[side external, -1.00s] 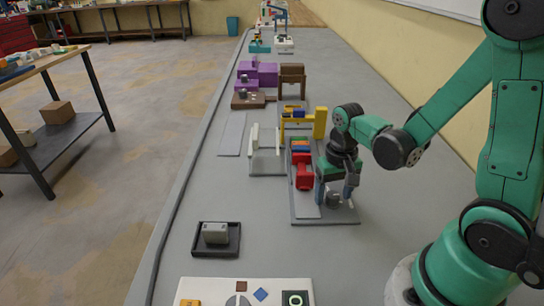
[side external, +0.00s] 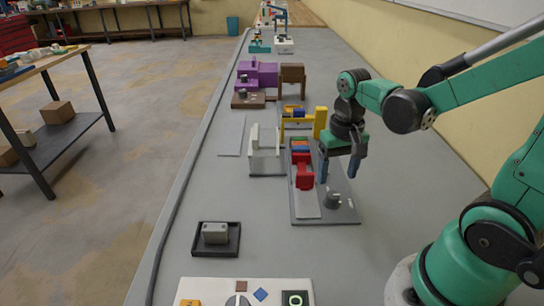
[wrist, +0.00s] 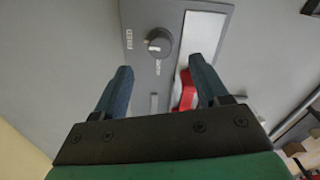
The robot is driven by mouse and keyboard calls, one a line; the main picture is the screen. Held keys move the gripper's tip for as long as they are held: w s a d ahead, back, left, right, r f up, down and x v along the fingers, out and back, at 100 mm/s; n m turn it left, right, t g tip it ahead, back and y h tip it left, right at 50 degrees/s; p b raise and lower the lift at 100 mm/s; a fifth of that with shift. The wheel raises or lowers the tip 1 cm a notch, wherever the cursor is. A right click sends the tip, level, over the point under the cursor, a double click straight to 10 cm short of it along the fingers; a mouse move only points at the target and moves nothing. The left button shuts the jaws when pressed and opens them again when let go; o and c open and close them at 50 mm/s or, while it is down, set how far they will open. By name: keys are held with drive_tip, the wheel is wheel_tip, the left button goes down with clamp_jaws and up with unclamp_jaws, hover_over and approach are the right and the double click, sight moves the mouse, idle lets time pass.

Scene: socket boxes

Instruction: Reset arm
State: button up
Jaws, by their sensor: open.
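My gripper (side external: 338,170) is open and empty, raised above the grey panel (side external: 318,217) that carries a dark round knob (side external: 333,200) and a red part (side external: 304,172). The knob stands apart from the fingers, below and nearer the camera in the side view. In the wrist view my gripper (wrist: 160,95) shows two separate blue-grey fingers with nothing between them. The knob (wrist: 158,42) lies ahead of the fingertips, on the panel. The red part (wrist: 185,90) is partly hidden behind the right finger.
A black tray with a grey block (side external: 214,233) stands at the near left. A white panel (side external: 246,295) with coloured marks lies at the front. White and yellow frames, a brown stand (side external: 292,76) and purple boxes (side external: 262,73) stand farther back. Bare bench lies left of the panel.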

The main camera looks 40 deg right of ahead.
drive_tip(key=w+a+r+n+t, duration=0.2)
drive_tip(key=a+r+n+t, duration=0.4)
drive_tip(key=a+t, duration=0.1)
drive_tip(key=shift+r, duration=0.25)
drive_tip(key=shift+w, duration=0.1)
idle(0.9)
